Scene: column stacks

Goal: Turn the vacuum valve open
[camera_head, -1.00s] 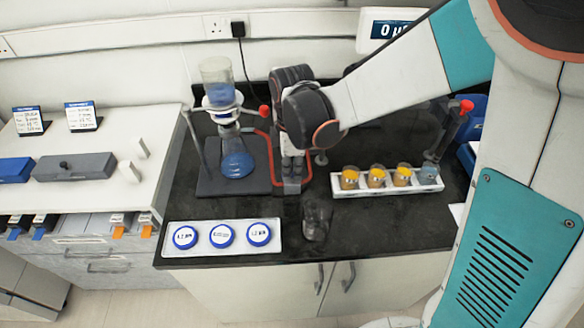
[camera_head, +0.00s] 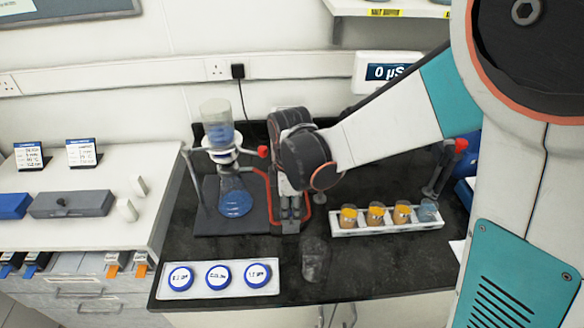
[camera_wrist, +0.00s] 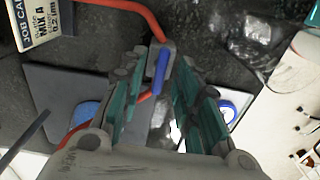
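The vacuum valve shows in the wrist view as a grey block with a blue lever handle (camera_wrist: 160,72), joined to a red hose (camera_wrist: 125,12). My gripper (camera_wrist: 160,80) is open, with one teal-padded finger on each side of the blue handle. I cannot tell whether either finger touches it. In the head view my gripper (camera_head: 290,218) points down just right of the filter flask (camera_head: 235,203) and hides the valve. The flask holds blue liquid and stands on a dark base, with a clear funnel (camera_head: 217,120) above it.
A clear beaker (camera_head: 315,260) is near the front edge, beside a white tray (camera_head: 270,288) with 3 blue-rimmed discs. A red-knobbed stand (camera_head: 445,168) is at the right.

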